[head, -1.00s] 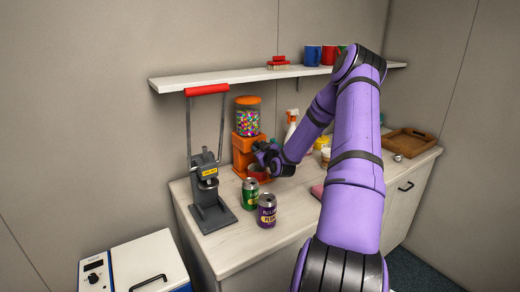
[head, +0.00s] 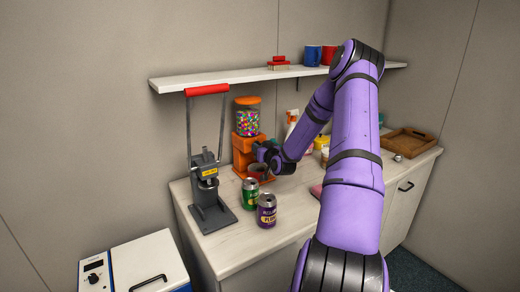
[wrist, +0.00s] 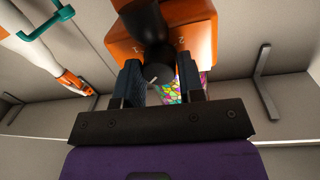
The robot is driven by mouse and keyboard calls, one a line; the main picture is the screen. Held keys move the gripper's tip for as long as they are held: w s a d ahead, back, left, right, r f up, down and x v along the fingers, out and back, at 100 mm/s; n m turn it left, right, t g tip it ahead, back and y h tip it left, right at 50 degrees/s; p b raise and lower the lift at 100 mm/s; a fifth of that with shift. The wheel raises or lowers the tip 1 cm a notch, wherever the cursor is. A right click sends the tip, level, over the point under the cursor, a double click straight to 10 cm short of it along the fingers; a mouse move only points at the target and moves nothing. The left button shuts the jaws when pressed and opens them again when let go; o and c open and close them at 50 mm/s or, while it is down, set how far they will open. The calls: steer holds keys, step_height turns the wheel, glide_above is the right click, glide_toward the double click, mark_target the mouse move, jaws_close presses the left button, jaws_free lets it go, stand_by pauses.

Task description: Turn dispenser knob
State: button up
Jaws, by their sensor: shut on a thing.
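The orange dispenser (head: 243,150) stands on the counter against the back wall, its clear globe (head: 247,122) full of coloured candies. In the wrist view its orange body (wrist: 190,40) fills the upper middle, with candies showing below it. My gripper (head: 262,155) is at the dispenser's front right side. In the wrist view the two blue-grey fingers of my gripper (wrist: 162,82) are closed around the dark knob (wrist: 150,45). A small light mark shows on the knob's end. In the head view my wrist hides the knob.
A grey can crusher (head: 207,190) with a red handle stands left of the dispenser. A green can (head: 250,194) and a purple can (head: 267,210) stand in front. A shelf (head: 230,80) with mugs runs above. A spray bottle (head: 292,120) and wooden tray (head: 408,142) are to the right.

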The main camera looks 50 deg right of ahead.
steer(key=shift+m, duration=0.4)
steer(key=o, duration=0.9)
steer(key=shift+s, duration=0.1)
steer(key=v, duration=1)
steer(key=shift+s+a, duration=0.15)
steer(key=shift+s, duration=0.2)
